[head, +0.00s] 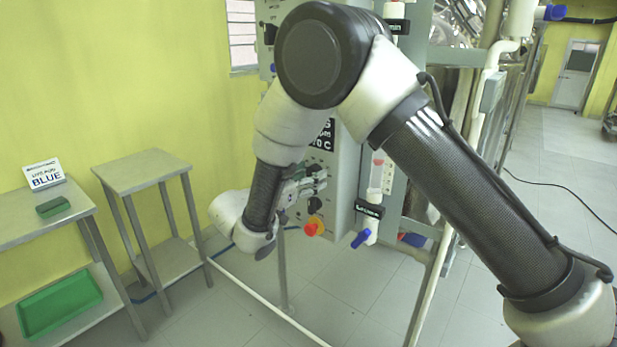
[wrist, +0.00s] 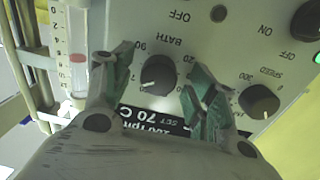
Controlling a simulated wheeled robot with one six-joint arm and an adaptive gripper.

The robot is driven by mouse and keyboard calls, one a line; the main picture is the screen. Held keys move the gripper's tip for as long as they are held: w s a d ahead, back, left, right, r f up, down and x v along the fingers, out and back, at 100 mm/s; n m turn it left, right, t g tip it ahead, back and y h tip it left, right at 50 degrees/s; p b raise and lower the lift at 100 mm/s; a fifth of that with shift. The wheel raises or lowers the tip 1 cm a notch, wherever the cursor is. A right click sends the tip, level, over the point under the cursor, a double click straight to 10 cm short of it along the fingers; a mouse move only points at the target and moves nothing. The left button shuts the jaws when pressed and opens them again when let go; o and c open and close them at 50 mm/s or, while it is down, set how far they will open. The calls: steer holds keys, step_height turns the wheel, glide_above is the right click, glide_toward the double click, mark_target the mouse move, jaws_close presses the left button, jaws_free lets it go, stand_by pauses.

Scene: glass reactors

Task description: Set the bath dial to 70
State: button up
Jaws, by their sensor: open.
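The bath dial (wrist: 158,75) is a black round knob on a pale panel, under the upside-down label BATH in the wrist view. A short white mark shows at its lower left; its exact setting is hard to read. A black display (wrist: 155,120) below it reads SET 70 C and is partly hidden by my gripper. My gripper (wrist: 158,66) is open, its green-padded fingers on either side of the dial with visible gaps. In the head view my gripper (head: 303,185) is at the panel (head: 347,160), where I cannot make out the bath dial for certain.
The speed dial (wrist: 260,101) lies just right of my gripper, with an ON/OFF knob (wrist: 306,20) beyond. A glass flowmeter tube (wrist: 76,50) stands left. A red-orange knob (head: 312,228) and blue valve handle (head: 360,239) sit low in the head view. Steel tables (head: 142,168) stand left.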

steer(key=v, duration=1.1)
steer(key=shift+s+a, duration=0.25)
steer(key=shift+s, duration=0.1)
steer(key=shift+f, duration=0.1)
steer(key=s+d+f+n+g, duration=0.45)
steer(key=d+f+n, duration=0.2)
steer(key=n, duration=0.55)
steer(key=s+d+r+m+g+y, duration=0.1)
steer(key=s+d+r+y, duration=0.3)
steer(key=d, duration=0.8)
steer(key=s+d+r+m+g+y, duration=0.1)
steer(key=s+d+r+g+y, duration=0.1)
steer(key=s+d+r, duration=0.5)
steer(key=s+d+r+m+g+y, duration=0.1)
steer(key=s+d+r+y, duration=0.4)
steer(key=d, duration=1.4)
step_height(320, 180, up, 2)
steer(key=shift+s+m+y, duration=0.3)
steer(key=shift+s, duration=0.5)
